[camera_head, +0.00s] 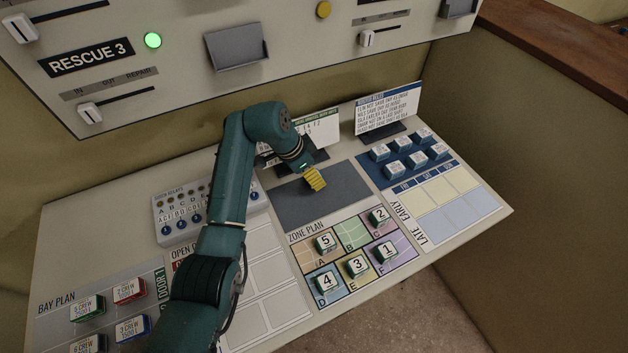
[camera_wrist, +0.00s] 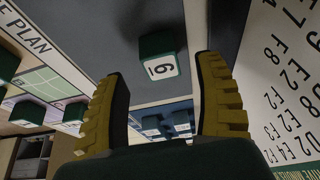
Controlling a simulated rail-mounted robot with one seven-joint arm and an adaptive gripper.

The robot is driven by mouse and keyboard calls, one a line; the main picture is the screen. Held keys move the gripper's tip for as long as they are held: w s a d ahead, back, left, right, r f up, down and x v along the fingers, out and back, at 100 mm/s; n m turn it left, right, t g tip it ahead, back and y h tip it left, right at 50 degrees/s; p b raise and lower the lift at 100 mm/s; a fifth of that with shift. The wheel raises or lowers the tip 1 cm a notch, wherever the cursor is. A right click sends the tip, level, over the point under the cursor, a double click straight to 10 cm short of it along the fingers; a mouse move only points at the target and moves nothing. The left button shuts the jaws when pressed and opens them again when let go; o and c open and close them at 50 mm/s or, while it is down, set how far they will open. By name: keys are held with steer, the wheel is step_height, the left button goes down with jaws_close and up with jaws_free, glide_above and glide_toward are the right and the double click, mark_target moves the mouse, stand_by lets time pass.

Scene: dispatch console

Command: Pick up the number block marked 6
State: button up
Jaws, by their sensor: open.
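The number block marked 6 (camera_wrist: 160,62) shows in the wrist view, a dark green block with a white labelled face, on the grey pad (camera_wrist: 185,25). It is in front of my gripper (camera_wrist: 162,72), framed between the two yellow fingers, which are apart with nothing held. I cannot tell how large the gap to the block is. In the head view my gripper (camera_head: 316,180) is low over the grey pad (camera_head: 345,200), and the block is hidden there behind the gripper.
Blocks 5 (camera_head: 325,243), 4 (camera_head: 327,281), 3 (camera_head: 357,265), 2 (camera_head: 379,217) and 1 (camera_head: 387,251) stand on the zone plan in front of the pad. Blue blocks (camera_head: 404,152) are to the right. An upright card (camera_head: 318,133) stands behind the gripper.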

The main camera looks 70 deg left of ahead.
steer(key=x, duration=0.3)
steer(key=shift+s+a+f+b, duration=0.1)
steer(key=shift+f+b, duration=0.1)
steer(key=shift+b, duration=0.1)
steer(key=c, duration=1.1)
steer(key=shift+c, duration=0.2)
